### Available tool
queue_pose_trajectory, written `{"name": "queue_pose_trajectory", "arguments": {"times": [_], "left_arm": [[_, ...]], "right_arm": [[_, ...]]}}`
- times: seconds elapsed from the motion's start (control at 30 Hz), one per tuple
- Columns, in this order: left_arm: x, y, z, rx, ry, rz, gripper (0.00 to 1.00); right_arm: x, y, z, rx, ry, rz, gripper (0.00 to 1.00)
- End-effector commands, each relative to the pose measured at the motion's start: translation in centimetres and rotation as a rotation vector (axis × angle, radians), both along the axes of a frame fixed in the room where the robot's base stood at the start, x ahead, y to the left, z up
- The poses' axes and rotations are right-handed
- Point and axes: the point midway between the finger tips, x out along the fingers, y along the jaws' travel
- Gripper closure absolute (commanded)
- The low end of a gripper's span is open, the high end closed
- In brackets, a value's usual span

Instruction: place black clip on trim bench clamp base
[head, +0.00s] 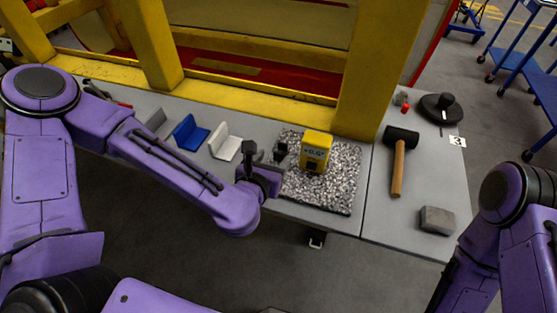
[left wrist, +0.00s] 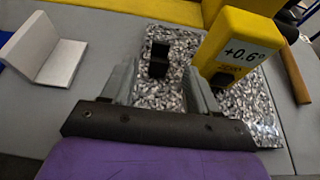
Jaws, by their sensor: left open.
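A small black clip (head: 281,150) stands on a speckled grey plate (head: 335,195) on the bench; it also shows in the left wrist view (left wrist: 159,68). My left gripper (head: 270,163) is at the plate's left edge, close to the clip. In the left wrist view its two grey fingers (left wrist: 160,88) are apart with nothing held, and the clip shows beyond and between them. A yellow block-shaped gauge reading +0.6° (head: 316,150) stands on the plate right of the clip. I cannot tell which part is the trim bench clamp base. My right gripper is out of view.
Blue (head: 190,132) and white (head: 225,142) angle brackets stand left of the plate. A mallet (head: 399,160), a grey block (head: 437,220) and a black disc (head: 441,107) are on the bench at right. Yellow posts and a rail rise behind the bench.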

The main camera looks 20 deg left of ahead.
Motion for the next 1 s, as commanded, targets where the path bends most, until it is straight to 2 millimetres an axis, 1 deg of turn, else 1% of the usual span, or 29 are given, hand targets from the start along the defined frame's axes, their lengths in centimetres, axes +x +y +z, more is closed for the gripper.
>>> {"name": "queue_pose_trajectory", "arguments": {"times": [0.03, 0.1, 0.17, 0.27, 0.37, 0.4, 0.5, 0.6, 0.77, 0.8, 0.87, 0.9, 0.97, 1.0], "left_arm": [[0.4, -0.1, -1.1, -0.004, -0.006, -0.002, 0.4], [1.6, -0.1, -1.1, -0.001, -0.002, -0.002, 0.4], [2.2, -0.1, -1.2, 0.0, -0.001, -0.001, 0.4], [3.2, 0.0, -1.0, -0.001, -0.001, 0.0, 0.4], [4.9, 0.1, -0.8, 0.002, 0.002, 0.001, 0.4], [5.6, 0.1, -1.0, 0.001, 0.002, 0.002, 0.4], [7.1, 0.1, -1.9, 0.0, 0.001, 0.001, 0.4], [7.7, 0.0, -2.3, 0.0, 0.001, 0.0, 0.4], [7.8, 0.1, -2.4, 0.0, 0.0, 0.0, 0.4], [7.8, 0.1, -2.4, -0.001, 0.0, 0.0, 0.44], [7.7, 0.1, -2.4, -0.001, 0.0, 0.0, 0.63], [7.7, 0.1, -2.4, -0.001, 0.0, 0.0, 0.76], [7.7, 0.1, -2.4, -0.001, 0.0, 0.0, 0.95], [7.7, 0.1, -2.4, -0.001, 0.0, 0.0, 0.95]], "right_arm": [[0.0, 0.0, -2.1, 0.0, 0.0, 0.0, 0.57], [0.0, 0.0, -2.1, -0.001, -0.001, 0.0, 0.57], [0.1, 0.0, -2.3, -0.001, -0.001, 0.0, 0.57], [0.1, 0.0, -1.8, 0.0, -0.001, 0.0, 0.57], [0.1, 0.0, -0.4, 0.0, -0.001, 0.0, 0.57], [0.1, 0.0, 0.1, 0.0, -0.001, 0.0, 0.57], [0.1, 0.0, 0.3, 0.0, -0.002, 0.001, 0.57], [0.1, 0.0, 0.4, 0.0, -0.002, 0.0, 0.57], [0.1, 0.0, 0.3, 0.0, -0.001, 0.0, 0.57], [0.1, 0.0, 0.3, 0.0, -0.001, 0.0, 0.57], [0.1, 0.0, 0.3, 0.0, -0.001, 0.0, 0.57], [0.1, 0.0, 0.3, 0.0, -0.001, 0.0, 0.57], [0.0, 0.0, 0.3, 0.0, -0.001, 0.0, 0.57], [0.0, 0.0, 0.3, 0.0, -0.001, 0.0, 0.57]]}}
